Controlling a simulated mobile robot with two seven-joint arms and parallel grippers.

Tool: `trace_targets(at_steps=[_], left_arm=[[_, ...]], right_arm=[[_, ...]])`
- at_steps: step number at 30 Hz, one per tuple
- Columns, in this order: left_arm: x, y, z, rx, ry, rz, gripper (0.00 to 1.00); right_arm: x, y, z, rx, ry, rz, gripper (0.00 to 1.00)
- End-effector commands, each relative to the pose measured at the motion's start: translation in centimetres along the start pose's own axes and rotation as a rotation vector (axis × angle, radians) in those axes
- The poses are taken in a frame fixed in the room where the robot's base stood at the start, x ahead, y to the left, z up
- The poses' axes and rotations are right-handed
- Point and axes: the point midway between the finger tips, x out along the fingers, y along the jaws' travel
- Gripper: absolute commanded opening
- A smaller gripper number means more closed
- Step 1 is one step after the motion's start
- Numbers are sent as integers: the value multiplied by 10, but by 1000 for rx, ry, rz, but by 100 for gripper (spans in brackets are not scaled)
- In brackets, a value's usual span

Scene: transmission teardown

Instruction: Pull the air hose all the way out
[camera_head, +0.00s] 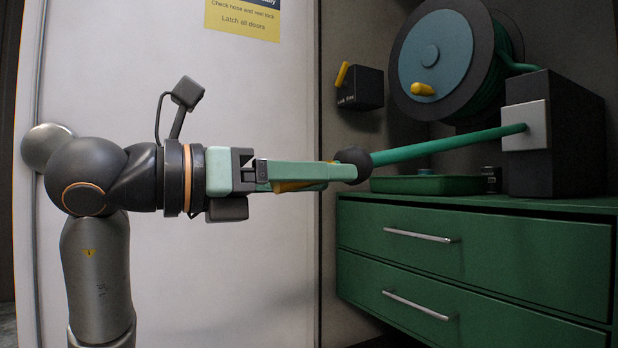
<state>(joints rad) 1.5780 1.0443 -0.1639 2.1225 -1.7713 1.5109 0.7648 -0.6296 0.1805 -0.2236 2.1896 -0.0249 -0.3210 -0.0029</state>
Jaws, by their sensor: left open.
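The green air hose (450,143) comes out of a light grey plate (525,125) on a dark box (570,130) and slopes down to the left. A black ball (353,160) sits at its left end. My left gripper (335,173) points right, with its green fingers at the ball. The fingers are open, and they overlap the ball in the picture; I cannot tell whether they touch it. A yellow piece (295,186) shows under the fingers, partly hidden. More hose is wound on the dark reel (440,60) above. My right gripper is not in view.
A green cabinet (475,245) with two drawers stands below the hose. A green tray (428,185) lies on its top. A small dark box with a yellow lever (342,74) is on the back wall. A pale door panel (270,270) is behind my left arm.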

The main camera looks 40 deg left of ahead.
Motion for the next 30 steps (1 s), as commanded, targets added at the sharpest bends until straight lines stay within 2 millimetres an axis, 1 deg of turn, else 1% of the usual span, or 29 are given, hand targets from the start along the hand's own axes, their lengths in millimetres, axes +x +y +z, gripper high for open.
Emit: trace_targets(at_steps=[2,5,8,15,19,24,30], left_arm=[[-3,0,0,0,-1,1,61],[-14,1,0,1,-2,3,61],[-33,1,1,1,-5,5,61],[-86,1,1,0,-4,5,61],[-108,0,0,0,-3,4,61],[-123,0,0,-1,-1,1,61],[-126,0,0,0,0,0,61]], right_arm=[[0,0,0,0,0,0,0],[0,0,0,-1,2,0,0],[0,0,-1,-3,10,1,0],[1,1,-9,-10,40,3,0],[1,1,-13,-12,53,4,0],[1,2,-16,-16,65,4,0],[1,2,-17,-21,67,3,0]])
